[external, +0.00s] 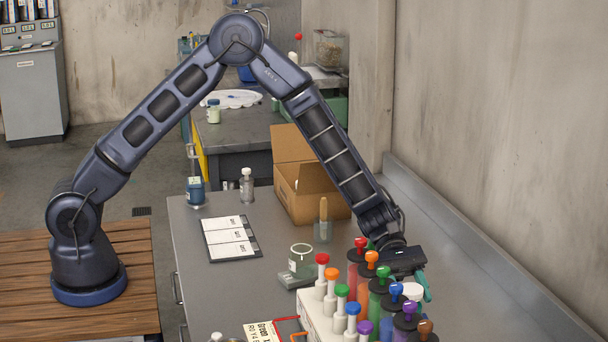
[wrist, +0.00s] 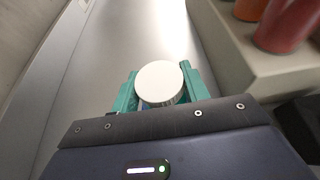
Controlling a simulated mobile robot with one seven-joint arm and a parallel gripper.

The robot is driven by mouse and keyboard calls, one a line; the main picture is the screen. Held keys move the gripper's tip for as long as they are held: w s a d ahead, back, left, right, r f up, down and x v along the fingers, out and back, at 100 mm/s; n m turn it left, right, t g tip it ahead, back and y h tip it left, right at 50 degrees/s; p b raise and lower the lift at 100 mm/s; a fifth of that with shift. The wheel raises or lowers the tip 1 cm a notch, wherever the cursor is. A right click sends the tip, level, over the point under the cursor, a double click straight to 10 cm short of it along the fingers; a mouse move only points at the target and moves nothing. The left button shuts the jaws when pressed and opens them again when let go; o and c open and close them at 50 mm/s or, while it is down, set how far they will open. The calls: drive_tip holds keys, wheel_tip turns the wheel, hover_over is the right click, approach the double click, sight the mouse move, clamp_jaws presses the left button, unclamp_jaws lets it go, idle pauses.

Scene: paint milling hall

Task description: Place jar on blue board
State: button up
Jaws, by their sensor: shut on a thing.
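A jar with a white lid (wrist: 158,82) sits between the teal fingers of my gripper (wrist: 160,92) in the wrist view, and the fingers are closed on its sides. In the external view my gripper (external: 420,286) is at the right of the grey bench, behind the row of coloured bottles, and the white lid (external: 413,291) shows beside its teal fingers. The jar's body is mostly hidden. I cannot make out a clearly blue board. A dark-edged board with white labelled sheets (external: 231,240) lies flat on the bench at left.
A rack of bottles with coloured stoppers (external: 320,311) stands at the front, close to my gripper. An open cardboard box (external: 297,196), a glass vessel on a scale (external: 300,262) and a blue-labelled bottle (external: 195,190) stand on the bench. A raised ledge runs along the right wall.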

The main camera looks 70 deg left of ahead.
drive_tip(key=o, duration=1.1)
drive_tip(key=shift+f, duration=0.1)
drive_tip(key=shift+c, duration=0.2)
drive_tip(key=shift+a+r, duration=0.2)
drive_tip(key=v, duration=1.2)
drive_tip(key=s+a+r+m+y, duration=0.3)
drive_tip(key=s+a+r+m, duration=0.2)
drive_tip(key=s+r, duration=0.4)
drive_tip(key=s+a+r+m+y, duration=0.3)
drive_tip(key=s+a+r+m, duration=0.15)
drive_tip(key=s+r, duration=0.5)
drive_tip(key=s+a+r+m+t+y, duration=0.1)
drive_tip(key=s+a+m+y, duration=0.1)
drive_tip(key=s+a, duration=0.3)
drive_tip(key=s+a+r+m+t+y, duration=0.2)
drive_tip(key=s+a, duration=0.3)
drive_tip(key=s, duration=0.7)
drive_tip(key=s+a+r+m+t+y, duration=0.1)
drive_tip(key=s+a+m+y, duration=0.2)
drive_tip(key=s, duration=0.5)
drive_tip(key=shift+s+a+r+m+t, duration=0.3)
drive_tip(key=shift+a+m, duration=0.45)
drive_tip(key=shift+a, duration=0.35)
